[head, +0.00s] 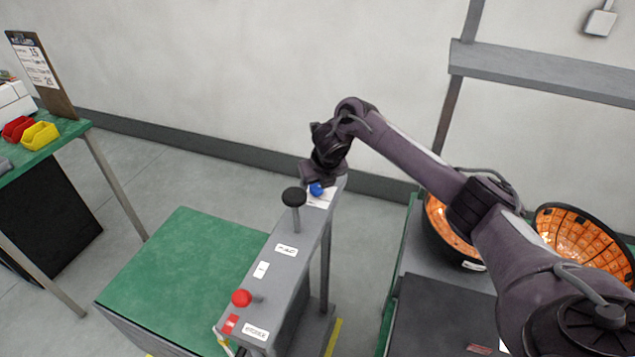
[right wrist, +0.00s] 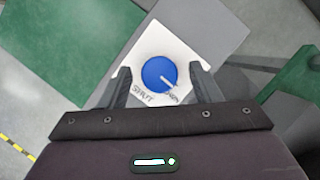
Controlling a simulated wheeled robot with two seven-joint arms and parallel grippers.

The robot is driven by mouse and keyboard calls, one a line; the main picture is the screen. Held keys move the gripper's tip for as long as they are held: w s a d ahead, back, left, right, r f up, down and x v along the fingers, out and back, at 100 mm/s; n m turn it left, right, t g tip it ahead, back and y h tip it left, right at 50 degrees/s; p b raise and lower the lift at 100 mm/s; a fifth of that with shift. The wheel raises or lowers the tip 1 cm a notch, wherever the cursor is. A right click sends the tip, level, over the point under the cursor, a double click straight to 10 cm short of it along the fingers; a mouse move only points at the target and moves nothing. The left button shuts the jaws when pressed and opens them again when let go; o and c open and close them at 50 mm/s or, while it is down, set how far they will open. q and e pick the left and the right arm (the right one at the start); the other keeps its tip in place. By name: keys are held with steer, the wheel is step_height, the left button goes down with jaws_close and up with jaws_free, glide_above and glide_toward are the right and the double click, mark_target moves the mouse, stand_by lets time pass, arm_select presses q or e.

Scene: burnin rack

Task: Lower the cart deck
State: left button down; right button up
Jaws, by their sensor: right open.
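The cart (head: 262,280) stands in the middle of the head view, with a flat green deck (head: 185,262) on its left side. Its grey top panel carries a red knob (head: 241,298) at the near end, a black knob (head: 294,197) on a stem and a blue dial (head: 316,189) at the far end. My right gripper (right wrist: 164,92) is open above the blue dial, one finger on each side of it. In the right wrist view the dial (right wrist: 158,73) sits on a white plate with "SHUT" and a second, partly hidden word. The dial's white mark points toward the lower right. My left gripper is not in view.
A green-topped table (head: 62,140) with red and yellow bins stands at the left. At the right are a grey bench (head: 445,310) and orange-lined black bowls (head: 585,240). Bare floor lies between the table and the cart. A wall stands behind.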

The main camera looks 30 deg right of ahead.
steer(key=shift+c, duration=0.4)
steer(key=c, duration=0.9)
